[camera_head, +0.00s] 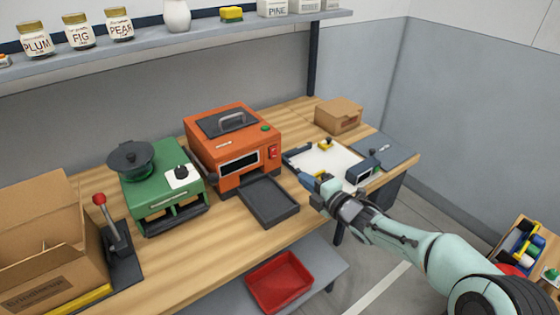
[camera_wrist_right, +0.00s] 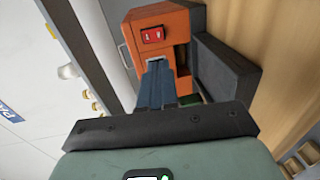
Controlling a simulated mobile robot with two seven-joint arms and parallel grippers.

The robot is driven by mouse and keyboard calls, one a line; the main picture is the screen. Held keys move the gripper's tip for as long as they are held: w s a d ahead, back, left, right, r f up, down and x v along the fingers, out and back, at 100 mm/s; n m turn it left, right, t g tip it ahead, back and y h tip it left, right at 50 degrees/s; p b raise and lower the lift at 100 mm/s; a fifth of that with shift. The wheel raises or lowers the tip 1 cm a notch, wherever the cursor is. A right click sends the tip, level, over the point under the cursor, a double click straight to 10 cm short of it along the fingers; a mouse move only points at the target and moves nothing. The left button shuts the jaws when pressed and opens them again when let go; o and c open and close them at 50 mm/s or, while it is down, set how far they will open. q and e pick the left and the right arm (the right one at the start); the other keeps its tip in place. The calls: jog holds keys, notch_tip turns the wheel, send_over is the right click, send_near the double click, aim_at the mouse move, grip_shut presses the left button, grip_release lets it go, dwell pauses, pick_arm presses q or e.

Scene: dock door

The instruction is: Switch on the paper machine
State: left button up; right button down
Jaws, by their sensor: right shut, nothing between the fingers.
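An orange machine (camera_head: 235,140) with a grey handled lid, a front slot and a dark tray (camera_head: 268,201) stands mid-bench. It looks like the paper machine, though no label shows. A red rocker switch (camera_head: 273,152) is on its front right; the right wrist view shows this switch (camera_wrist_right: 152,34) close up. A green button or lamp (camera_head: 265,128) is on top. My right gripper (camera_head: 290,158) is shut and empty, its fingertips just right of the switch. In the right wrist view the fingers (camera_wrist_right: 157,66) point at the machine just below the switch; contact cannot be told. My left gripper is out of view.
A green machine (camera_head: 163,190) with a black pan-like top and a red-knobbed lever (camera_head: 114,225) stand to the left, beside a cardboard box (camera_head: 35,240). A white board (camera_head: 325,160) and a small box (camera_head: 338,115) are at right. A shelf (camera_head: 190,38) with jars runs above.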

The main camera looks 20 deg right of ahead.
aim_at(274, 157)
jog(key=p+x, duration=0.2)
jog(key=x, duration=1)
jog(key=shift+w+a+p, duration=0.2)
jog(key=shift+w+p, duration=0.15)
